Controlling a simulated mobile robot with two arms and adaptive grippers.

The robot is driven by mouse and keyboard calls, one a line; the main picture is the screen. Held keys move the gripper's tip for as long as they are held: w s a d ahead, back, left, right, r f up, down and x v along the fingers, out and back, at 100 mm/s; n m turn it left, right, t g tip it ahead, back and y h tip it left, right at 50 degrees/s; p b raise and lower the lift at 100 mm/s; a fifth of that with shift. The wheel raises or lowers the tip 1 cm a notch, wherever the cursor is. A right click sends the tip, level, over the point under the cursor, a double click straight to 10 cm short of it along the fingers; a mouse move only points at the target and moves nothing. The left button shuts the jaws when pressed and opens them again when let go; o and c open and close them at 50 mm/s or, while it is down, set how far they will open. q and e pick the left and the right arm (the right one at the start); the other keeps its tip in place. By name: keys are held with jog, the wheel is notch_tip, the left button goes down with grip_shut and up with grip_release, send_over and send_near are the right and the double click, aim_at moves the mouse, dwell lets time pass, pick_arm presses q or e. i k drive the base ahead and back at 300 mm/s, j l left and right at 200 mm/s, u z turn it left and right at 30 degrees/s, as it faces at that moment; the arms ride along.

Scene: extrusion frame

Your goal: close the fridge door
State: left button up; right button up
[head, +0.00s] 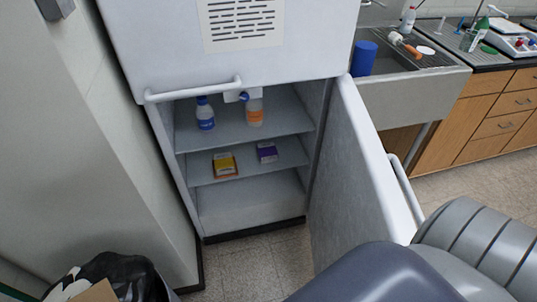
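The white fridge (154,125) stands ahead of me. Its lower door (360,165) is swung wide open to the right, its inner face toward the compartment. A curved handle (405,190) runs along the door's outer side. The upper door (150,45) is shut, with a horizontal handle (190,91) at its bottom edge. Part of my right arm covers the lower right and overlaps the near end of the open door. I cannot tell if it touches the door. Neither gripper shows.
Bottles (205,115) and small boxes (225,164) stand on the fridge shelves. A bin with a black bag (120,275) is at lower left. A sink (430,85) and wooden cabinets (490,125) are at right. The tiled floor before the fridge is clear.

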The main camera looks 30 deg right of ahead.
aim_at(358, 199)
jog(key=k+j+z, duration=0.15)
jog(key=z, duration=0.5)
jog(key=k+l, duration=0.1)
jog(key=l, duration=1.3)
jog(key=k+l, duration=0.15)
jog(key=l, duration=0.55)
